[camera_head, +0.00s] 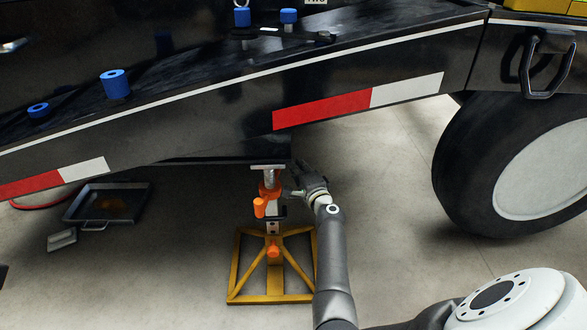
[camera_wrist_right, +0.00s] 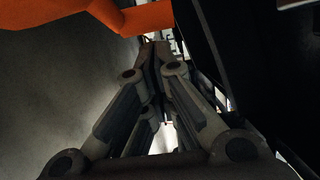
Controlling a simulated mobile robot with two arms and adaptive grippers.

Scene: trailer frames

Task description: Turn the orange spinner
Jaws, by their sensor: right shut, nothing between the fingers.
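The orange spinner (camera_head: 260,207) is part of a jack stand under the black trailer frame. The stand has a grey top plate (camera_head: 268,167) and a yellow base frame (camera_head: 234,268) on the floor. My right gripper (camera_head: 300,189) is just right of the stand's upper part, at about spinner height. In the right wrist view the fingers of my right gripper (camera_wrist_right: 155,55) are together and hold nothing. An orange part (camera_wrist_right: 75,14) crosses the top of that view, close beyond the fingertips; whether they touch it I cannot tell. My left gripper is not in view.
The trailer frame (camera_head: 190,110) hangs low over the stand. A large wheel (camera_head: 455,150) stands at the right. A dark tray (camera_head: 75,205) lies on the floor at the left. The concrete floor between stand and wheel is free.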

